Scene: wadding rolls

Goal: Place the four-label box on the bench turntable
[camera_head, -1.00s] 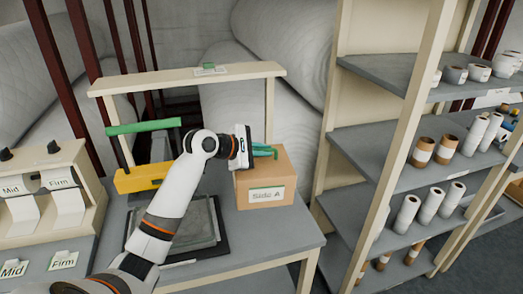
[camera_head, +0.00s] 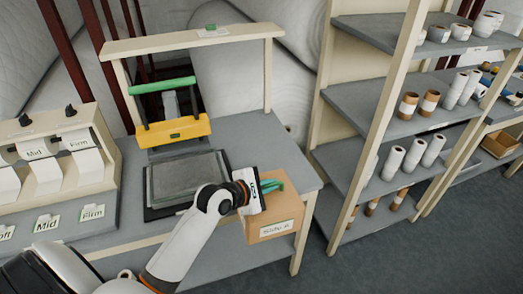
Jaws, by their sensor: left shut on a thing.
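The cardboard box (camera_head: 272,219) is at the right front of the bench, its "Side A" label facing me. My left gripper (camera_head: 268,186) reaches it from the left and is shut on the box near its top. The box seems to overlap the bench's front edge, and I cannot tell whether it touches the bench. Its other sides are hidden. A dark square plate (camera_head: 186,180) lies on the bench to the left of the gripper; I cannot tell whether it is the turntable. My right gripper is not in view.
A yellow and green press-like device (camera_head: 173,129) stands behind the plate. A dispenser with "Mid" and "Firm" tags (camera_head: 55,160) is at the left. Shelves with rolls (camera_head: 390,135) stand at the right. The bench top (camera_head: 240,133) is clear behind the box.

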